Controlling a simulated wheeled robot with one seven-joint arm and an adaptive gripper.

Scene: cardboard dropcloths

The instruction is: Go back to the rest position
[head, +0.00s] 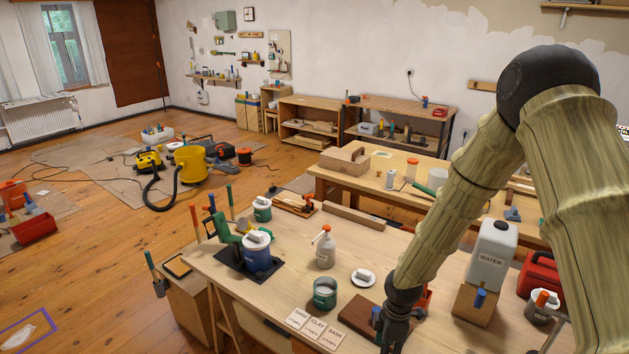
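My gripper (394,340) is dark and hangs down at the lower middle-right of the head view, over the near workbench (215,270). Its fingertips are at or past the bottom edge of the picture, so I cannot tell whether it is open or holds anything. It is beside a dark brown board (360,316) on the bench. My arm rises from it to the upper right and hides part of the bench and the wall behind.
Around the gripper stand a green jar (325,293), a spray bottle (325,248), a white lid (363,277), labelled cards (314,328) and a water container (490,258) on a wooden block. A red can (541,275) is at right. Open floor (120,265) lies to the left.

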